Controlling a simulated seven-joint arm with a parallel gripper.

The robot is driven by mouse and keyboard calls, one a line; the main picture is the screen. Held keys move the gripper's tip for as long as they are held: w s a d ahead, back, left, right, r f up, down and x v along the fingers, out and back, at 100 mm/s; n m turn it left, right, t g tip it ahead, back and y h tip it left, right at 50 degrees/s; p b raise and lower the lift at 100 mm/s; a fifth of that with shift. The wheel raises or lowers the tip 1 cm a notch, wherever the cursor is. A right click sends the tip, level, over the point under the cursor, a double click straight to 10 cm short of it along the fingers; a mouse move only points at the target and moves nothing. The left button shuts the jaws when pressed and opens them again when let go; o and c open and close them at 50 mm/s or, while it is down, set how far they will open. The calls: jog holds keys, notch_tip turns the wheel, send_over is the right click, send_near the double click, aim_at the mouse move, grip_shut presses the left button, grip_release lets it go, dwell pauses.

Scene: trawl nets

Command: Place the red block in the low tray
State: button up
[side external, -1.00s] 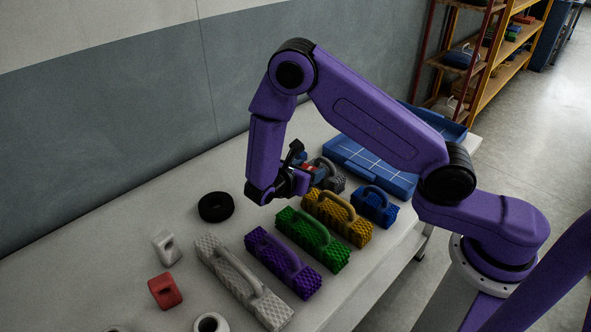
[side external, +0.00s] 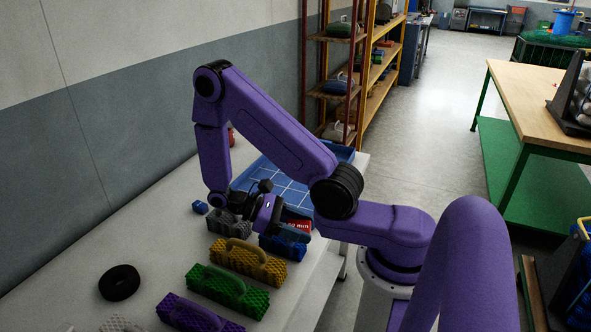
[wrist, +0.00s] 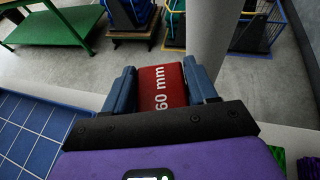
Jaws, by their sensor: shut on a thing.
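My gripper (side external: 296,229) is shut on the red block (side external: 299,225), which shows a white "60 mm" mark. In the wrist view the red block (wrist: 162,88) sits between the two blue fingertips, clear of the table. The low tray (side external: 283,187) is blue with a white grid and lies behind the gripper, towards the far end of the table. Part of it shows at the left of the wrist view (wrist: 30,130). The held block is outside the tray, near its front right side. My arm hides part of the tray.
A blue handled block (side external: 282,247) stands under the gripper. Grey (side external: 228,224), yellow (side external: 247,258), green (side external: 228,289) and purple (side external: 200,315) ones stand close by. A black ring (side external: 119,282) and a small blue piece (side external: 200,207) lie on the table. A blue wall (side external: 345,153) rises behind the grid.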

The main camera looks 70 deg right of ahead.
jog(key=a+r+m+t+y, duration=0.25)
jog(key=a+m+y, duration=0.35)
jog(key=m+y, duration=0.65)
jog(key=m+t+h, duration=0.8)
jog(key=m+t, duration=1.6)
jog(key=m, duration=0.3)
send_over(281, 194)
notch_tip(281, 194, down, 11)
jog(key=shift+s+f, duration=0.1)
jog(key=shift+d+f, duration=0.1)
jog(key=shift+f, duration=1.7)
